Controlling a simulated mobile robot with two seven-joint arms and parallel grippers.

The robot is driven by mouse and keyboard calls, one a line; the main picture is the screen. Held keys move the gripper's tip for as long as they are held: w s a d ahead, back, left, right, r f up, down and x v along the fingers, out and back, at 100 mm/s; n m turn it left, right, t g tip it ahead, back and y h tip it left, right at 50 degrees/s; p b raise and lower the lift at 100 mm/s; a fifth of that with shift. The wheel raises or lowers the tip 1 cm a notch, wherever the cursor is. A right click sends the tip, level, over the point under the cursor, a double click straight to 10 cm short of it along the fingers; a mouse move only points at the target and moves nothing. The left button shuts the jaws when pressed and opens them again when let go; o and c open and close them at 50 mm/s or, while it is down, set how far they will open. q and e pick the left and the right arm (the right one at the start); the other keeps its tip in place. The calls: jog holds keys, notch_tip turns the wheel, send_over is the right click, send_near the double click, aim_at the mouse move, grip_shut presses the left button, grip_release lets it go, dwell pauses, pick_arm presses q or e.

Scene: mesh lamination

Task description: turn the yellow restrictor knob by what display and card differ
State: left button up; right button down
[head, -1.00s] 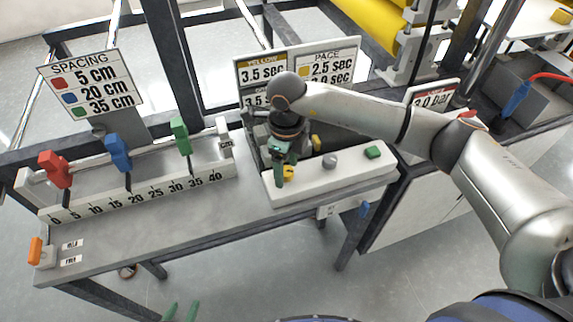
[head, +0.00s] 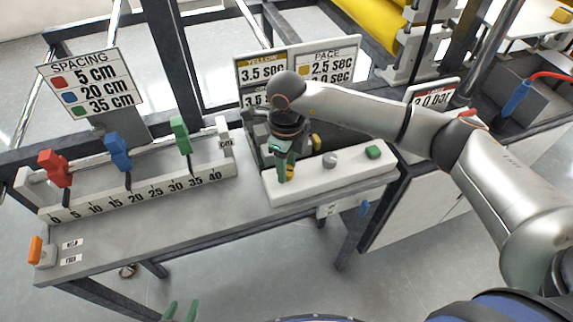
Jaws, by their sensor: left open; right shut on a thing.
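The yellow restrictor knob (head: 290,172) sits at the left part of the white panel (head: 330,181) and is mostly hidden by my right gripper. My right gripper (head: 285,174) comes from above and is shut on the knob. The display (head: 262,73) reads 3.5 sec under YELLOW; a second 3.5 line below it is partly hidden by my arm. The PACE card (head: 329,66) reads 2.5 sec beside a yellow square; its lower line is partly covered. My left gripper (head: 181,312) is open and empty at the bottom edge, only its green fingertips showing.
A grey knob (head: 330,160) and a green knob (head: 373,152) stand to the right on the panel. Red, blue and green sliders (head: 118,151) stand on a numbered rail at left, below the SPACING card (head: 91,85). The bench front (head: 160,237) is clear.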

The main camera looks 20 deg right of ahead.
jog(key=shift+f+n+b, duration=0.15)
jog(key=shift+n+b, duration=0.55)
jog(key=shift+b, duration=0.2)
jog(key=n+b, duration=0.4)
jog(key=shift+w, duration=0.1)
jog(key=n+b, duration=0.2)
jog(key=n, duration=0.1)
jog(key=shift+b, duration=0.4)
jog(key=shift+n+b, duration=0.35)
jog(key=shift+n, duration=0.35)
jog(key=shift+n+b, duration=0.3)
jog(key=shift+n, duration=0.1)
jog(key=shift+r, duration=0.2)
